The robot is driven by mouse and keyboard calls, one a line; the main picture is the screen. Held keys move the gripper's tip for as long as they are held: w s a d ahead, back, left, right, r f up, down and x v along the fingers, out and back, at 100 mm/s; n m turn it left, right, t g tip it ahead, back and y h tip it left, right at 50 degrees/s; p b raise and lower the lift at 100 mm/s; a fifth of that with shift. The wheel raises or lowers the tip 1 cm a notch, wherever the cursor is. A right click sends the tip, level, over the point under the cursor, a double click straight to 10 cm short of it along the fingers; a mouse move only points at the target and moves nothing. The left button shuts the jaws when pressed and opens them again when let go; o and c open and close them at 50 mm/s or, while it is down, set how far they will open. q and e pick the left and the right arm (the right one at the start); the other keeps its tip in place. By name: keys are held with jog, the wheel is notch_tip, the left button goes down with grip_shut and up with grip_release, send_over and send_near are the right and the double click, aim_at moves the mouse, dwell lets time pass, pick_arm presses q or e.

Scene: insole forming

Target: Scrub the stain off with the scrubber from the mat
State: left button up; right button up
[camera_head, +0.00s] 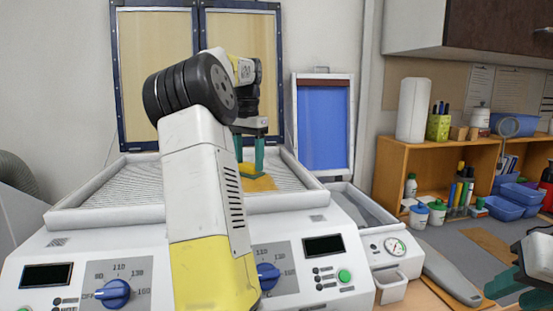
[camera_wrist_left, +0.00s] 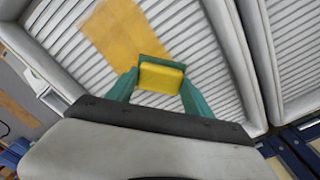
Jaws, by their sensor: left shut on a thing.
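My left gripper (camera_head: 251,155) is shut on the scrubber, a yellow block with green edging; the scrubber (camera_wrist_left: 161,77) shows between the fingers in the left wrist view (camera_wrist_left: 157,90). It is over the ribbed bed of the white machine. An orange-yellow stain (camera_head: 262,184) lies on the ribs at the scrubber; the stain (camera_wrist_left: 112,24) stretches away from it in the wrist view. Contact between scrubber and stain cannot be made out. A tan mat (camera_head: 487,245) lies bare on the grey worktop at right. My right gripper (camera_head: 518,290) is at the lower right edge, fingers apart, with nothing seen between them.
The white machine (camera_head: 60,245) has raised rims around its bed and blue knobs in front. A blue-faced panel (camera_head: 324,122) stands behind. A gauge unit (camera_head: 395,247) adjoins at right. A wooden shelf (camera_head: 390,165) holds bottles and blue bins. A grey tool (camera_head: 450,277) lies in front.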

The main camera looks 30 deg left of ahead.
pick_arm(q)
jog(key=shift+s+d, duration=1.65)
jog(key=shift+s, duration=0.25)
jog(key=shift+s+d, duration=1.6)
jog(key=shift+s, duration=0.3)
jog(key=shift+s+d+f, duration=0.15)
jog(key=shift+s+d, duration=0.85)
jog(key=shift+s, duration=0.25)
jog(key=shift+w+d, duration=0.5)
jog(key=shift+d, duration=0.1)
jog(key=shift+w+a+r, duration=0.25)
jog(key=shift+w+a, duration=0.7)
jog(key=shift+w, duration=0.2)
jog(key=shift+w+a+f, duration=0.15)
jog(key=shift+w+a, duration=1.3)
jog(key=shift+w, duration=0.25)
jog(key=shift+w+a, duration=0.95)
jog(key=shift+w, duration=0.15)
jog(key=shift+w+a, duration=0.9)
jog(key=shift+w, duration=0.2)
jog(key=shift+w+d, duration=0.45)
jog(key=shift+d, duration=0.1)
jog(key=shift+s+d, duration=1.2)
jog(key=shift+s, duration=0.15)
jog(key=shift+s+d, duration=1.15)
jog(key=shift+s, duration=0.2)
jog(key=shift+s+d, duration=0.9)
jog(key=shift+s, duration=0.2)
